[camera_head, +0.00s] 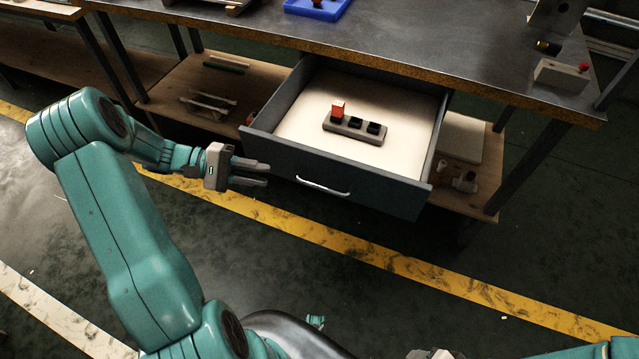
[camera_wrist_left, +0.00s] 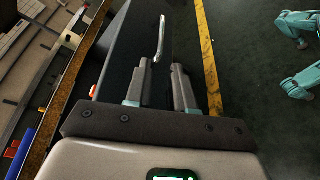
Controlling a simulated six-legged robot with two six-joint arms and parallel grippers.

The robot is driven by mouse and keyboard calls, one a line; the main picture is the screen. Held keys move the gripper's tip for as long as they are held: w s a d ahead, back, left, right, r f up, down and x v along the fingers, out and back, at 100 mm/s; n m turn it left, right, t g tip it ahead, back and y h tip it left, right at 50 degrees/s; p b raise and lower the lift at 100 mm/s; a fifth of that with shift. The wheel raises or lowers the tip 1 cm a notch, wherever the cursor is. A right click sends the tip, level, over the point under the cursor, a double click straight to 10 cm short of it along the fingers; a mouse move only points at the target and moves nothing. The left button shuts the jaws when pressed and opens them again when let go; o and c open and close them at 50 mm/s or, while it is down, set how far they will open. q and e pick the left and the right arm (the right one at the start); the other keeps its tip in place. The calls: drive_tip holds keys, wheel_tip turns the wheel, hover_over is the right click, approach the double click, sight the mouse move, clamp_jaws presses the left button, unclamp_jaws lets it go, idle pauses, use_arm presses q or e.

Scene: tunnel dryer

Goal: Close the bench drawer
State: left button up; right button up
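The bench drawer (camera_head: 375,187) is pulled well out from under the bench top. It has a dark grey front, a pale floor and a thin silver handle (camera_head: 323,187). My left gripper (camera_head: 268,174) is in front of the left part of the drawer front, left of the handle. Its two fingers are apart with nothing between them. In the left wrist view the fingers (camera_wrist_left: 160,85) point along the dark drawer front, with the handle (camera_wrist_left: 160,40) beyond their tips. I cannot tell whether they touch the front. Only a grey piece at the bottom edge may be my right gripper.
Inside the drawer lies a dark holder (camera_head: 355,130) with a red block (camera_head: 338,108) and black pieces. The bench top (camera_head: 420,40) bears a blue tray (camera_head: 317,8) and a box with a red button (camera_head: 562,74). Lower shelves flank the drawer. The floor in front is clear.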

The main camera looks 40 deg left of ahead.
sight(310, 184)
use_arm(q)
drive_tip(key=x, duration=1.3)
drive_tip(key=shift+w+d, duration=0.15)
drive_tip(key=shift+d, duration=0.1)
drive_tip(key=shift+c, duration=0.3)
clamp_jaws()
